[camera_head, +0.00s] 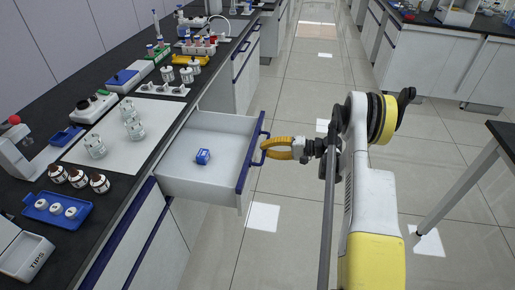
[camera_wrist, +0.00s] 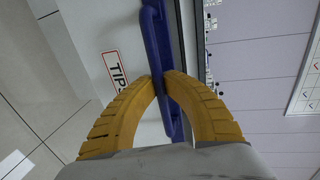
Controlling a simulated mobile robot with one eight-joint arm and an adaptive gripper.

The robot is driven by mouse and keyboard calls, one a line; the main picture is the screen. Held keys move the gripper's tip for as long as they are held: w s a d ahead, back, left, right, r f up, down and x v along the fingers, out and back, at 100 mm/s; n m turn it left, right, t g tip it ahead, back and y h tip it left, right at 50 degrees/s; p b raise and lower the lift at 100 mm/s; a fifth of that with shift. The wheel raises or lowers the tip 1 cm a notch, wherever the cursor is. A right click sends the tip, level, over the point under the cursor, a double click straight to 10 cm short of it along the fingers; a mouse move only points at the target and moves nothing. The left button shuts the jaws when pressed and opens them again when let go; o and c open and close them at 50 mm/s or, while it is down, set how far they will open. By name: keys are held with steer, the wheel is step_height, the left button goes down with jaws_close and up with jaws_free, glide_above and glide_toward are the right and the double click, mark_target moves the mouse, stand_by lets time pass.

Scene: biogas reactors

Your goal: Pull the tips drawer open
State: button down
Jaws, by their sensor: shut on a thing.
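A TIPS label (camera_wrist: 115,72) is on the drawer front in the wrist view. My gripper (camera_head: 266,146) has yellow curved fingers, which also fill the wrist view (camera_wrist: 160,82). They are shut on the blue handle. The fingers hide a part of the handle.
The black bench top (camera_head: 120,180) carries bottles, a white mat, a blue tray (camera_head: 57,209) and a TIPS box (camera_head: 25,255). The tiled floor (camera_head: 290,215) around the drawer is clear. A table (camera_head: 470,170) stands at the right.

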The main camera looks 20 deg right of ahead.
steer(key=shift+s+d, duration=0.1)
steer(key=shift+d, duration=0.1)
steer(key=c, duration=1.5)
jaws_free()
steer(key=shift+o, duration=0.2)
steer(key=v, duration=1.2)
